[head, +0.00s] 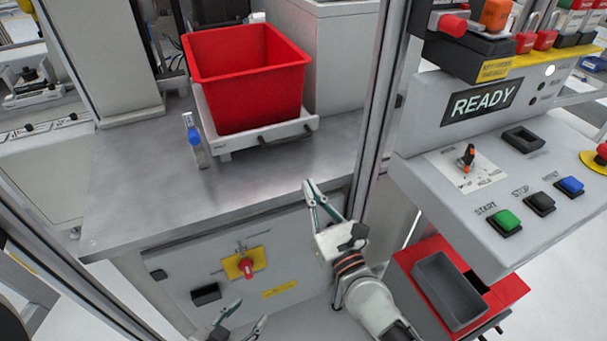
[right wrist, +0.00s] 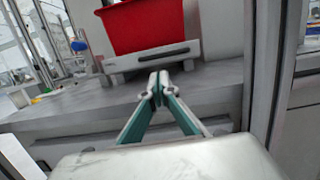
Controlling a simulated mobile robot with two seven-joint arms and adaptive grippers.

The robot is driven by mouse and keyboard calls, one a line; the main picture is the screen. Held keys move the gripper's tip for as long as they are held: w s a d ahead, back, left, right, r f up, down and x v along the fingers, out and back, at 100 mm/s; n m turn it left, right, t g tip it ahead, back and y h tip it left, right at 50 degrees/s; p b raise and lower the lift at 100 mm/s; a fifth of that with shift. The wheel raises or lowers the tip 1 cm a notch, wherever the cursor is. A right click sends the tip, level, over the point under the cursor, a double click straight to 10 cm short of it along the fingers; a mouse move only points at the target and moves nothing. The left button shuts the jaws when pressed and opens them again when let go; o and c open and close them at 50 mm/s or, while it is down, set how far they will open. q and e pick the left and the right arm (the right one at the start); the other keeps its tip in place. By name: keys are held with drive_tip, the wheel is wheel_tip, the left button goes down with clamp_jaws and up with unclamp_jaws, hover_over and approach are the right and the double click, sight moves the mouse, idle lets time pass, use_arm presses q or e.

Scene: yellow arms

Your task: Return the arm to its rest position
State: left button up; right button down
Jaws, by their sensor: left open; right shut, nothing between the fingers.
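My right gripper (head: 322,203) is in front of the metal table's front edge, right of the middle in the head view. Its fingers are shut with nothing between them. In the right wrist view the fingertips (right wrist: 158,86) meet, below the red bin's holder. My left gripper (head: 243,318) shows only in part at the bottom edge of the head view. Its fingers are apart and empty, and most of its arm is out of view.
A red bin (head: 245,85) sits on a white holder (head: 255,141) on the metal table (head: 140,185). A frame post (head: 378,130) and control panel (head: 480,190) reading READY stand right. A red box with a grey tray (head: 448,290) is below. A red-yellow switch (head: 246,264) is on the cabinet front.

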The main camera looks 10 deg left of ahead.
drive_tip(key=shift+s+d+f, duration=0.15)
drive_tip(key=shift+s+d, duration=0.25)
drive_tip(key=shift+s, duration=0.15)
drive_tip(key=s+d+f+n+g+h, duration=0.3)
drive_tip(key=s+d+f+n+h, duration=0.1)
drive_tip(key=s+d+f+n, duration=0.6)
drive_tip(key=s+d+f+n+g+h, duration=0.3)
drive_tip(key=s+d+f+n, duration=0.7)
drive_tip(key=d+f+n, duration=0.6)
drive_tip(key=d+n+h, duration=0.1)
drive_tip(key=n, duration=0.6)
drive_tip(key=shift+d+f+n+h, duration=0.15)
drive_tip(key=shift+f+n+h, duration=0.05)
drive_tip(key=shift+n+h, duration=0.1)
